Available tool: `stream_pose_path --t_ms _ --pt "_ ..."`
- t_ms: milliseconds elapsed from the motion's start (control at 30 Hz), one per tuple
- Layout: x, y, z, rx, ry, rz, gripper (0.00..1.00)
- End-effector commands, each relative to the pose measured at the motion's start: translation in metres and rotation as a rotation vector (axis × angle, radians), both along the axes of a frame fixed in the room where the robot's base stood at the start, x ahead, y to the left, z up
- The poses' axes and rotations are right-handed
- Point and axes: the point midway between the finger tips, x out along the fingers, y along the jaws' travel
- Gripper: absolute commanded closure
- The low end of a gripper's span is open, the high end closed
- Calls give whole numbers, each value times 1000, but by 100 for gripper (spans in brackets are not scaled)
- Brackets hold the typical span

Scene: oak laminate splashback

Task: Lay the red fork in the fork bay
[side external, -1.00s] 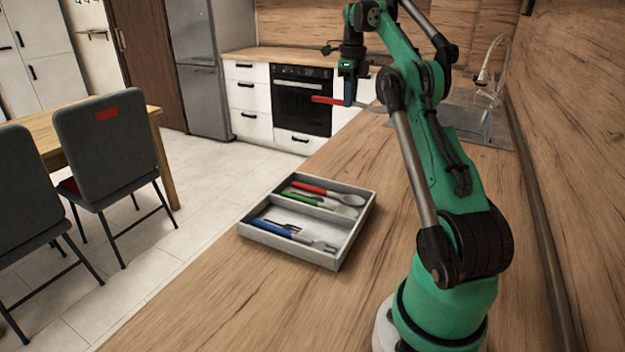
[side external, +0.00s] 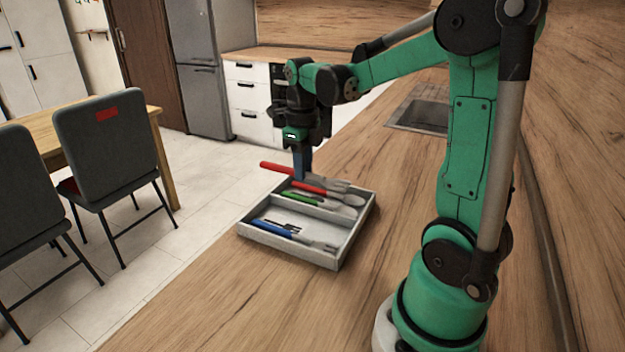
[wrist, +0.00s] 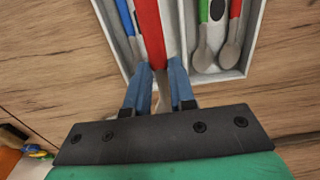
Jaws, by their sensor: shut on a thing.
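My gripper (side external: 302,177) is shut on a red fork (side external: 277,168) and holds it level above the far side of the cutlery tray (side external: 345,255) in the side view. The fork's grey tines point right there. In the wrist view the red handle (wrist: 148,30) runs between my blue fingers (wrist: 155,90), over the tray near its divider (wrist: 174,35). The near bay in the side view, the fork bay, holds a blue-handled fork (side external: 280,231) and another piece. The held fork covers part of this bay in the wrist view.
The other bay holds a red-handled spoon (side external: 345,199) and a green-handled spoon (side external: 305,200), with another piece between them. The wooden counter (side external: 210,300) around the tray is clear. A sink (side external: 420,115) lies farther back.

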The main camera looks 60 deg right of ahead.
Motion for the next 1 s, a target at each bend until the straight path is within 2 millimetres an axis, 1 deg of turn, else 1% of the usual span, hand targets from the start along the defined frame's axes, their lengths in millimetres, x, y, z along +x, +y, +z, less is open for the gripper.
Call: stream_pose_path --t_ms 167,500,700,833,1000 --pt "0 0 -19 0 0 0 100" --pt "1 -1 -64 0 0 0 100" --pt "0 -1 -86 0 0 0 100" --pt "1 -1 -96 0 0 0 100" --pt "0 -1 -102 0 0 0 100"
